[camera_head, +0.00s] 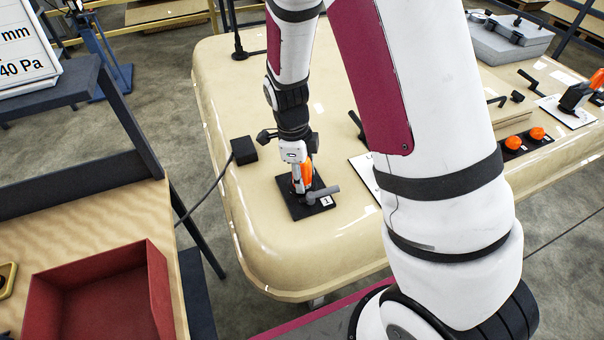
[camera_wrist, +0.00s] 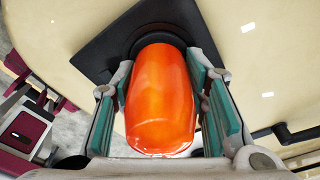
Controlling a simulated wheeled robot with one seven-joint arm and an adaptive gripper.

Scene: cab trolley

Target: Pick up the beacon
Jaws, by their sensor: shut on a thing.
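The beacon (camera_head: 307,171) is an orange rounded cylinder on a black square base plate (camera_head: 297,208) at the near left part of the cream trolley top. My gripper (camera_head: 301,180) points down over it and partly hides it in the head view. In the wrist view the orange beacon (camera_wrist: 160,95) stands between the two green-padded fingers (camera_wrist: 163,110), which are shut on it. Its lower end meets a dark round collar on the black plate (camera_wrist: 135,35). I cannot tell whether it is clear of the collar. A grey lever (camera_head: 322,193) and a small numbered label lie beside it.
The cream trolley top (camera_head: 262,254) has a rounded edge. A black box (camera_head: 243,150) with a cable sits left of the beacon. A red tray (camera_head: 100,295) is on the wooden bench at lower left.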

